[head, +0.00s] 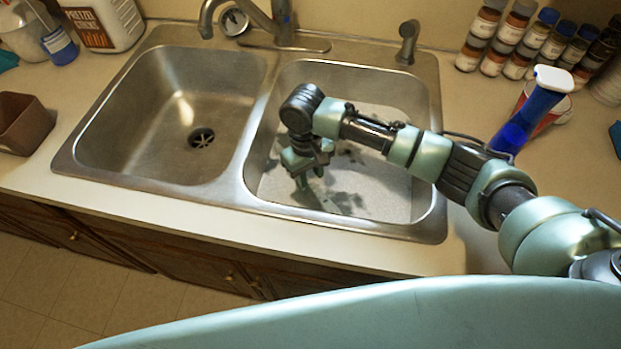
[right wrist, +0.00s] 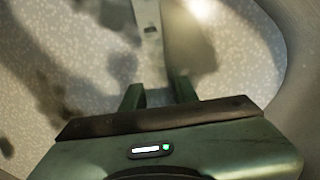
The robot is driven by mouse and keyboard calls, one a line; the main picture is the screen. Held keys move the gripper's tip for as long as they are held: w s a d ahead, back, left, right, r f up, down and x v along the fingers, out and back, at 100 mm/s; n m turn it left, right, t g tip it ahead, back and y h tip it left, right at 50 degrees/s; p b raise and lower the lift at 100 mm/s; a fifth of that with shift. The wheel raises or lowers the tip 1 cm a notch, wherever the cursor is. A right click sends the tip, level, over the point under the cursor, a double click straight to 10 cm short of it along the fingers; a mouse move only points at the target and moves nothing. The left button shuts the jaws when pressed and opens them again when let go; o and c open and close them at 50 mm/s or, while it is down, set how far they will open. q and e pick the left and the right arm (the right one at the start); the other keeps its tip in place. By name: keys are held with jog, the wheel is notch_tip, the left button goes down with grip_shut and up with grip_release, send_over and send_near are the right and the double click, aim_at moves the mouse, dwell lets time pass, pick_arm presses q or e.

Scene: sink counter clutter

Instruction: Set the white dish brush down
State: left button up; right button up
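My right gripper (head: 309,176) points down inside the right sink basin (head: 375,205), low over its pale speckled floor. Its two fingers stand apart in the head view. In the right wrist view, the fingers (right wrist: 159,92) are also apart, on either side of a long whitish strip that looks like the handle of the white dish brush (right wrist: 148,30). I cannot tell whether the strip touches the fingers or rests on the basin floor. The brush does not show clearly in the head view, where my arm and gripper cover that area. My left gripper is out of view.
The left basin (head: 150,130) is empty, with a dark drain. A faucet (head: 270,20) stands behind the divider. A blue bottle with a white top (head: 528,112) and several spice jars (head: 520,45) stand at right. A brown container (head: 25,122) sits at far left.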

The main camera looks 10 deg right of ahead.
jog(key=shift+o, duration=1.2)
notch_tip(320, 180, up, 12)
jog(key=w, duration=0.1)
jog(key=shift+a+r+b, duration=0.15)
jog(key=shift+a+b, duration=0.1)
jog(key=shift+b, duration=0.1)
jog(key=shift+w, duration=0.1)
